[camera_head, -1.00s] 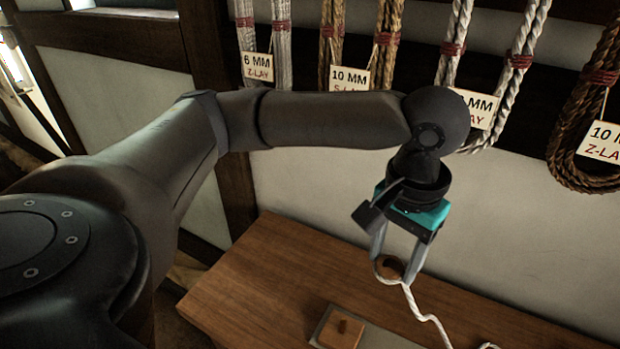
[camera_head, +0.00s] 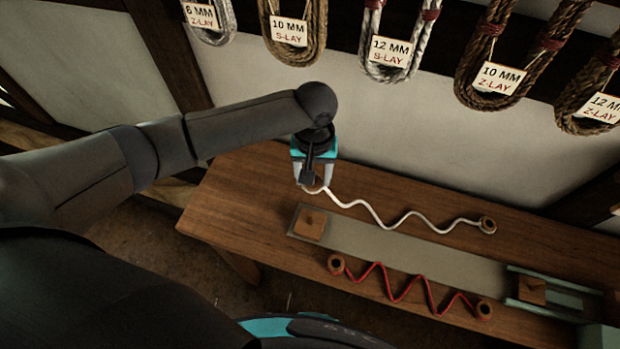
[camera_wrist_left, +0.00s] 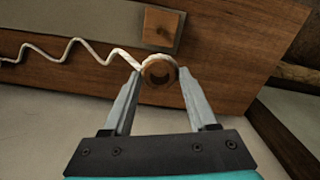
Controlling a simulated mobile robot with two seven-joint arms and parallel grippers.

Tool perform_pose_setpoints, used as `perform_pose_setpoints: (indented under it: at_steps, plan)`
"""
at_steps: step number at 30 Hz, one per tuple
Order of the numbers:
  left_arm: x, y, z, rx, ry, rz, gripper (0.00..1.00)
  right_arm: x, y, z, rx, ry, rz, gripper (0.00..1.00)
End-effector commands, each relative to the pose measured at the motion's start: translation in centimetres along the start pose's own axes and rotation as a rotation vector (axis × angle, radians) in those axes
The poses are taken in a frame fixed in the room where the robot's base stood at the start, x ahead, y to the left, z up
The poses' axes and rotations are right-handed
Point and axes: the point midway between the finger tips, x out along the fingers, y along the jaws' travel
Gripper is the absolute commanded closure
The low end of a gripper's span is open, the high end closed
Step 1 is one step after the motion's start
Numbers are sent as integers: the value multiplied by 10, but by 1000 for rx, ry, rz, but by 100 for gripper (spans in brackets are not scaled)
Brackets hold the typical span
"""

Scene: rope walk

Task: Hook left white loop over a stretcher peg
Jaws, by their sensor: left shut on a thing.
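The left white loop (camera_head: 315,190), a wooden-brown ring wrapped by white rope, is between the fingertips of my left gripper (camera_head: 313,187). The loop also shows in the left wrist view (camera_wrist_left: 158,60), with a finger of the gripper (camera_wrist_left: 160,74) on each side. Its white rope (camera_head: 392,221) runs wavily right to a second loop (camera_head: 488,225) on the table. The near stretcher peg is on a wooden block (camera_head: 309,225) at the rail's left end, apart from the loop; the block also shows in the wrist view (camera_wrist_left: 160,27). My right gripper is out of view.
A red rope (camera_head: 400,292) with a loop at each end lies in front of the grey rail (camera_head: 420,245). Another wooden block (camera_head: 532,290) sits at the rail's right end. The wooden table (camera_head: 240,200) is clear at left. Rope hanks with labels hang on the wall behind.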

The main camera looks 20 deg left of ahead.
Motion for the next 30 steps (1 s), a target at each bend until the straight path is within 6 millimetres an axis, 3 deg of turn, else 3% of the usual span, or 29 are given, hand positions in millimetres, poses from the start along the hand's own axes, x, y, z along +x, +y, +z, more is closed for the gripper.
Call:
perform_pose_setpoints:
  at_steps: [1, 3, 11, 20, 30]
  plan:
    - [0, 0, 8, -11, -8, -1, 94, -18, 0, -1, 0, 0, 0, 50]
    - [8, -1, 16, -23, -8, 0, 94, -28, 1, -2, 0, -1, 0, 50]
    - [27, -4, 32, -38, -1, 0, 94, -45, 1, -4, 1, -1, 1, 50]
    - [40, -4, 33, -39, 2, 1, 94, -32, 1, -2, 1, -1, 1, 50]
    - [64, -4, 33, -38, 2, 1, 94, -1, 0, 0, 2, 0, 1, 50]
